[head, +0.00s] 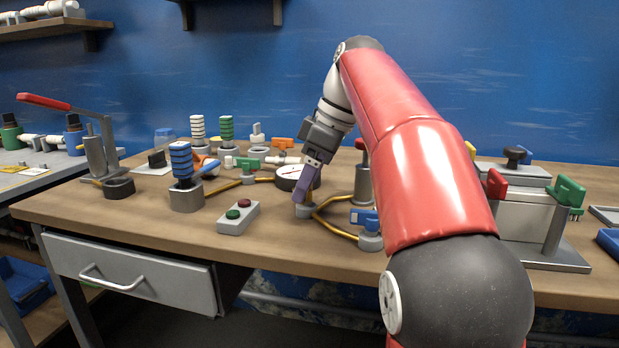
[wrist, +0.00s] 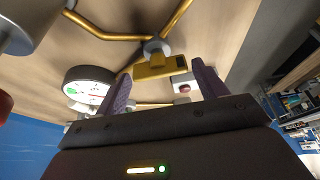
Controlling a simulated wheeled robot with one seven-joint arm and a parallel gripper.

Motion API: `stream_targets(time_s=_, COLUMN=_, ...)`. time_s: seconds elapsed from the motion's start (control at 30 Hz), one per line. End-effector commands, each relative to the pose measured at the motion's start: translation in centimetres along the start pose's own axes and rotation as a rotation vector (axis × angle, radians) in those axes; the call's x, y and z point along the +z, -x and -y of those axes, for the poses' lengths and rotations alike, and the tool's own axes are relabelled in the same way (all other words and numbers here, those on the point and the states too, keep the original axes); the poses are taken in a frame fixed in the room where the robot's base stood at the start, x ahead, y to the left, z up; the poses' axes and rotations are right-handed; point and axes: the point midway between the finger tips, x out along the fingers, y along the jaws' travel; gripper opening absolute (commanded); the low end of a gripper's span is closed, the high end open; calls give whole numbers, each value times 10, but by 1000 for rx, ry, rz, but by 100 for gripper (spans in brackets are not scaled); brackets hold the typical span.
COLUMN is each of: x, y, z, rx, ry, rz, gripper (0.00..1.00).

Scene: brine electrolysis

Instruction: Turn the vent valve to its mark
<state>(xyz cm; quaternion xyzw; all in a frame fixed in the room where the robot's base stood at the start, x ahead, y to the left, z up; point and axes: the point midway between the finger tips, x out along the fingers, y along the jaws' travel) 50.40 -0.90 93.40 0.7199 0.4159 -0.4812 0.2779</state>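A small valve with a yellow bar handle (wrist: 165,67) sits on a round grey base among brass pipes. No label shows, so I cannot confirm from the frames that it is the vent valve. Its grey base (head: 305,211) also shows in the head view, just below my gripper (head: 306,190), whose fingers hide most of the handle. In the wrist view my gripper (wrist: 160,72) has its two purple fingers spread wide, with the yellow handle seen between the tips. I cannot tell whether a finger touches the handle. No mark can be made out.
A round gauge (head: 291,177) stands close left of my gripper, and a box with red and green buttons (head: 238,217) is farther left. A blue-handled valve (head: 367,221) is close on the right, joined by brass pipe. The front table edge strip is clear.

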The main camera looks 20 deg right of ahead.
Motion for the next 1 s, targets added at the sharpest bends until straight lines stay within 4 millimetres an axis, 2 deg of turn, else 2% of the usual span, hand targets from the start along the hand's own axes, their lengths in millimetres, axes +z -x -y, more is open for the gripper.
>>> stream_targets(time_s=0.03, x=0, y=0, z=0, rx=0, ry=0, rz=0, gripper=64)
stream_targets(time_s=0.23, x=0, y=0, z=0, rx=0, ry=0, rz=0, gripper=39)
stream_targets(time_s=0.57, x=0, y=1, z=0, rx=20, ry=-46, rz=0, gripper=39)
stream_targets(time_s=1.0, x=-1, y=2, z=3, rx=148, ry=-353, rz=-1, gripper=39)
